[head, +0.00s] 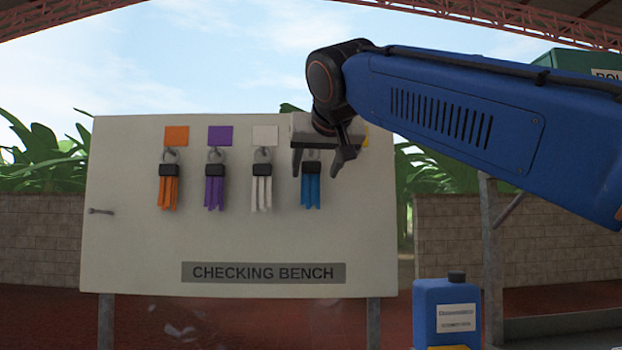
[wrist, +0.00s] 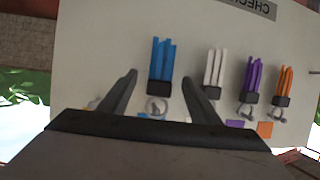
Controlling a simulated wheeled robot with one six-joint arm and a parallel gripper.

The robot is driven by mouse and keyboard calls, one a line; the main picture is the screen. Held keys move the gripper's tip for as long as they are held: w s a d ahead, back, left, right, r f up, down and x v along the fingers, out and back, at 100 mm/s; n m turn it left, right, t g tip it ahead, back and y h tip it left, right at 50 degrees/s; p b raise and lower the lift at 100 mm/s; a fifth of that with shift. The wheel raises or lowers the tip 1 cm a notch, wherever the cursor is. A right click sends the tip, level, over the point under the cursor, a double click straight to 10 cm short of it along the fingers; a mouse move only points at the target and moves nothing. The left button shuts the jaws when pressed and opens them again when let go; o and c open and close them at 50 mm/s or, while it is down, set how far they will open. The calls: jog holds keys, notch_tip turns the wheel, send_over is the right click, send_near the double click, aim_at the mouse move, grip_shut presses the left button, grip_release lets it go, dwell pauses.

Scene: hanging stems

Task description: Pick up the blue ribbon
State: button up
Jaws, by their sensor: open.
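The blue ribbon (head: 311,189) is a bundle of strips hanging from a black clip on the pale board, the rightmost bundle in the head view. It also shows in the wrist view (wrist: 162,62), upside down, with its black clip and hook ring between the finger lines. My gripper (head: 320,172) is open in front of the board at the height of the ribbon's clip. In the wrist view my gripper (wrist: 158,78) has one finger on each side of the clip, with nothing held. I cannot tell how far the fingertips are from the board.
White (head: 262,190), purple (head: 214,190) and orange (head: 168,190) ribbons hang left of the blue one, below coloured squares. The board (head: 130,250) reads "CHECKING BENCH". A blue jerrycan (head: 446,312) stands at the lower right. The lower board is clear of hanging things.

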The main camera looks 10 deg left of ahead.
aim_at(312, 177)
jog(key=shift+x, duration=3.05)
jog(key=shift+a+r, duration=0.1)
jog(key=shift+r, duration=0.05)
jog(key=shift+c, duration=0.6)
jog(key=c, duration=1.1)
jog(key=shift+o, duration=0.2)
jog(key=shift+r, duration=0.1)
